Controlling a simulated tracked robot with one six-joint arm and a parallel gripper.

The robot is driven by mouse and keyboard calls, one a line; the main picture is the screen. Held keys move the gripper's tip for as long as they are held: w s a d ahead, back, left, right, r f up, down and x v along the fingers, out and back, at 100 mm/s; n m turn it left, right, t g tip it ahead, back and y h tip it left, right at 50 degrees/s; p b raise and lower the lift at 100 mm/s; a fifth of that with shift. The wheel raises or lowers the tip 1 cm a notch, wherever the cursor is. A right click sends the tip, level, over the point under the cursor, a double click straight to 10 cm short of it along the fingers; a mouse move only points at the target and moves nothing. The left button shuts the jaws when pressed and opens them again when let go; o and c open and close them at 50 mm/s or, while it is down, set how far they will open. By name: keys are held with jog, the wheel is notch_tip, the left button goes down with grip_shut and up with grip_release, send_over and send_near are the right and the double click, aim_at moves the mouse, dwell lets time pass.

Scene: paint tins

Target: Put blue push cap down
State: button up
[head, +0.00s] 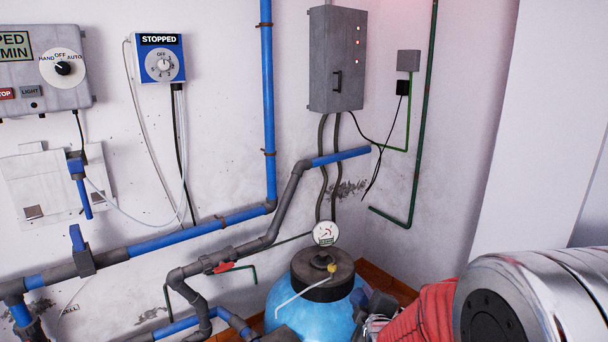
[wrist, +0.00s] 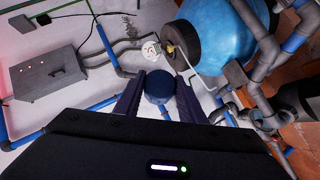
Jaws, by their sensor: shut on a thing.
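The blue push cap (wrist: 160,90) is a small dark blue round piece in the wrist view. My gripper (wrist: 159,84) is shut on it, with one dark finger on each side. The cap is held out in front of my wrist, and no surface shows touching its near side. In the wrist view it overlaps the wall and pipes behind, so I cannot tell its distance from them. Neither the cap nor my gripper can be made out in the head view.
A blue tank (head: 300,305) with a dark top and a round gauge (head: 325,233) stands low by the wall. Blue and grey pipes (head: 190,230) run along the wall. A grey cabinet (head: 337,60) and a STOPPED control box (head: 159,58) hang above.

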jog(key=shift+f, duration=0.1)
jog(key=s+f, duration=0.5)
jog(key=f, duration=0.1)
jog(key=shift+d, duration=0.25)
dwell(1.5)
